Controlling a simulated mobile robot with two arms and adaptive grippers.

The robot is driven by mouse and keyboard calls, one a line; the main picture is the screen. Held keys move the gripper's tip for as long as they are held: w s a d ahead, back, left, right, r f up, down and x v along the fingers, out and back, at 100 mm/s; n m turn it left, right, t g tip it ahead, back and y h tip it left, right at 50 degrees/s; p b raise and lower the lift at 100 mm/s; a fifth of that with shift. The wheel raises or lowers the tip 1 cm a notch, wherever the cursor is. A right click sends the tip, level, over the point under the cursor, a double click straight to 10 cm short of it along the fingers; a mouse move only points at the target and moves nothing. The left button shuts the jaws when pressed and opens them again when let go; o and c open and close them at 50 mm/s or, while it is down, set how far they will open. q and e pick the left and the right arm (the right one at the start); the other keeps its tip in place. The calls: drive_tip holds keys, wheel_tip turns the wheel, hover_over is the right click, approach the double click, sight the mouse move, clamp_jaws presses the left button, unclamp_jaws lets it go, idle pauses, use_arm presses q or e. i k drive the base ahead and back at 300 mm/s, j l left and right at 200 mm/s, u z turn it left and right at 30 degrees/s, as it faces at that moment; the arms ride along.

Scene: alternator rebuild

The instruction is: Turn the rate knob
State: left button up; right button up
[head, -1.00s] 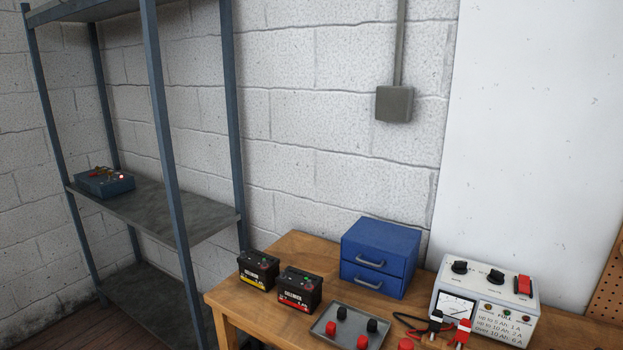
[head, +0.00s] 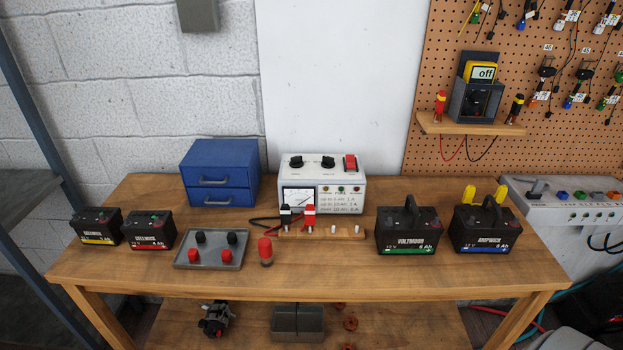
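A white battery charger (head: 335,204) stands at the back middle of the workbench. Two black knobs, a left one (head: 297,162) and a right one (head: 328,162), sit on its sloped top beside a red switch (head: 350,163). The knob labels are too small to read, so I cannot tell which is the rate knob. Its front has a needle meter (head: 299,199), small lamps and a sticker listing amps by Ah. A black clamp (head: 286,216) and a red clamp (head: 310,216) stand on a wooden strip before it. Neither of my grippers is in view.
Several batteries stand on the bench, including a green-striped one (head: 408,233) and a blue-striped one (head: 485,231). A grey tray (head: 211,261) of caps, a red-topped cylinder (head: 265,250) and a blue drawer box (head: 218,174) are left of the charger. The front strip is clear.

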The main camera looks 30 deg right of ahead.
sight(297, 162)
drive_tip(key=z, duration=0.4)
drive_tip(key=k+z, duration=0.1)
drive_tip(key=z, duration=0.3)
drive_tip(key=l+z, duration=0.1)
drive_tip(key=z, duration=0.75)
drive_tip(key=l+z, duration=0.15)
drive_tip(key=z, duration=0.25)
drive_tip(key=k+j, duration=0.1)
drive_tip(key=j, duration=0.45)
drive_tip(key=k+j, duration=0.1)
drive_tip(key=j, duration=0.45)
drive_tip(key=z, duration=0.05)
